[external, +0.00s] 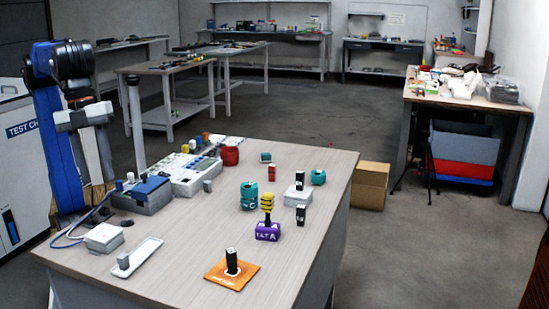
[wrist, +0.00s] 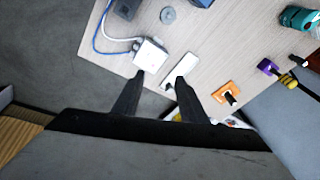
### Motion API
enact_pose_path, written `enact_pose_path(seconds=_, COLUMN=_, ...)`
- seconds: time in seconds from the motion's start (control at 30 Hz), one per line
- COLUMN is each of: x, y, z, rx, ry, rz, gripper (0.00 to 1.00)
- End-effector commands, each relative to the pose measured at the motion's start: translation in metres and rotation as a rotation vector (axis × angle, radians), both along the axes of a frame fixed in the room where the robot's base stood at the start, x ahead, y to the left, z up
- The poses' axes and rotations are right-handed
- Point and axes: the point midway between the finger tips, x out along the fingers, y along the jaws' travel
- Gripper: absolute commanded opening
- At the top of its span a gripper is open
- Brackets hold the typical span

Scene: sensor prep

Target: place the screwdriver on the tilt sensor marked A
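A yellow-and-black screwdriver (external: 267,204) stands upright, handle up, on the purple block lettered TILT A (external: 267,232), the tilt sensor. The wrist view shows the screwdriver (wrist: 289,80) leaning out from the purple sensor (wrist: 266,66) at the right edge. The contact between its lower end and the sensor is too small to see clearly. My gripper (wrist: 160,80) is open and empty, its two dark fingers apart. It is far left of the sensor, above the table's edge near the white box (wrist: 150,55).
An orange plate (external: 232,274) with a black piece on it lies in front of the sensor. A white tray (external: 138,258) and cabled instruments (external: 143,195) occupy the left side.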

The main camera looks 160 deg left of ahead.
Motion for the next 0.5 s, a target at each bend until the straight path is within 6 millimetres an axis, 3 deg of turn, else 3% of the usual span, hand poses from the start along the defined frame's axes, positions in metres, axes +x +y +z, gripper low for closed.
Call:
enact_pose_path(seconds=0.03, x=-0.017, y=-0.015, z=-0.010, rx=-0.005, ry=-0.013, rz=0.013, gripper=0.39)
enact_pose_path(seconds=0.2, x=-0.064, y=-0.054, z=-0.049, rx=-0.031, ry=-0.057, rz=0.079, gripper=0.39)
enact_pose_path(seconds=0.5, x=-0.151, y=-0.106, z=-0.135, rx=-0.094, ry=-0.131, rz=0.191, gripper=0.39)
